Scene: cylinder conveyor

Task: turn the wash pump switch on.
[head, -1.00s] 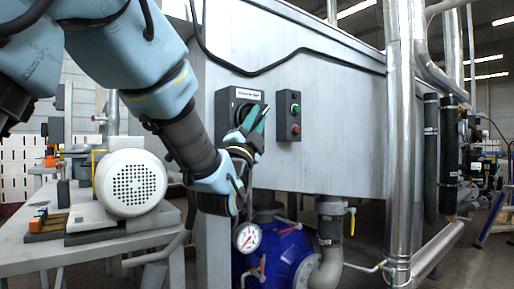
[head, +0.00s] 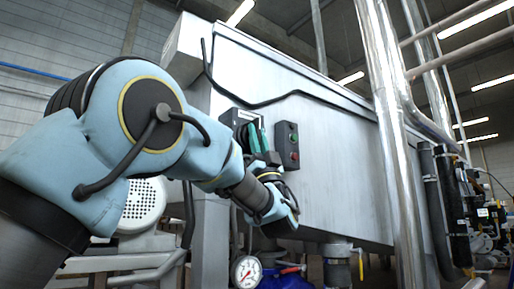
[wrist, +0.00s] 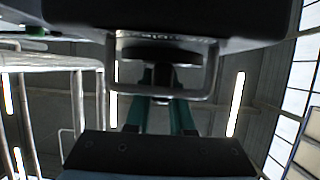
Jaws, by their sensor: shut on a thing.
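The wash pump switch box (head: 229,116) is a dark box on the side of the grey metal tank. My gripper (head: 254,135) is in front of it, with its teal fingers pointing up and covering much of the box. In the wrist view, my gripper (wrist: 163,100) has its two fingers reaching up to a dark knob (wrist: 160,54) under the dark box. A metal U-shaped guard (wrist: 205,85) surrounds the knob. The fingers are shut on the knob, though the contact is partly hidden. The switch's label and position cannot be read.
A second box (head: 287,146) with a green and a red button is just right of the switch box. A pressure gauge (head: 246,270) and blue pump (head: 283,279) sit below. Vertical metal pipes (head: 384,130) stand to the right. A white motor (head: 143,204) is behind my arm.

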